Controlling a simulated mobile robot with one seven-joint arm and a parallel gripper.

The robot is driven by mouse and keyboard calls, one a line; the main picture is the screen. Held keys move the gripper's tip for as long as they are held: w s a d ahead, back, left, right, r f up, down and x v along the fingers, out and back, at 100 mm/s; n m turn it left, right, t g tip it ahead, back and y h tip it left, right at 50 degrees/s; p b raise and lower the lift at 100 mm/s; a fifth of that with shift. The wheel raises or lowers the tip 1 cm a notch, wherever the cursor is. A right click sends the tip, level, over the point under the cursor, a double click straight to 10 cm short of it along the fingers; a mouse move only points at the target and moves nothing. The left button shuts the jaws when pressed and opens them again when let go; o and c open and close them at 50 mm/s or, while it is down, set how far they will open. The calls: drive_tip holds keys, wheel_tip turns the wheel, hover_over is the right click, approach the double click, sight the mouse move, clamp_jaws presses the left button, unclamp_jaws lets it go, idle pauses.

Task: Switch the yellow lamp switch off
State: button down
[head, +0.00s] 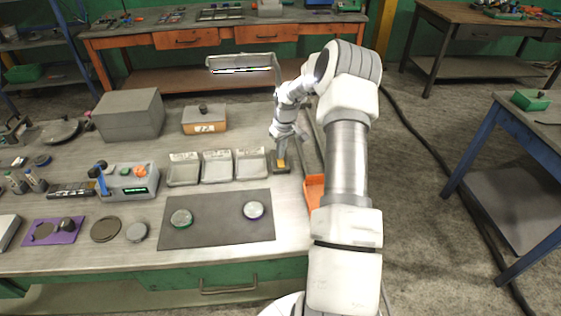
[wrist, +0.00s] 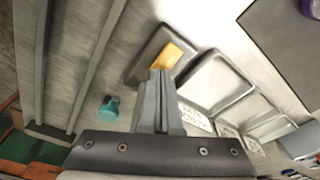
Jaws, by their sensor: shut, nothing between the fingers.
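The yellow lamp switch (head: 281,163) sits on a dark base (head: 281,170) on the bench, just right of the grey trays. In the wrist view the yellow rocker (wrist: 170,54) shows just beyond my fingertips, on its dark base (wrist: 148,50). My gripper (wrist: 160,74) is shut and empty, with its tips at the near edge of the rocker. I cannot tell whether they touch it. In the head view my gripper (head: 282,146) points down over the switch. The lamp (head: 240,63) behind shows a bright white strip under its head.
Three grey trays (head: 217,166) stand left of the switch. An orange bin (head: 314,190) lies to the right, partly behind my arm. A labelled box (head: 204,119) stands behind the trays. A dark mat (head: 216,219) with two round pieces lies in front. A teal object (wrist: 109,108) is close to my gripper.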

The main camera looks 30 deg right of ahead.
drive_tip(key=shift+f, duration=0.3)
drive_tip(key=shift+r, duration=0.1)
drive_tip(key=shift+r+p, duration=1.6)
drive_tip(key=shift+r, duration=1.9)
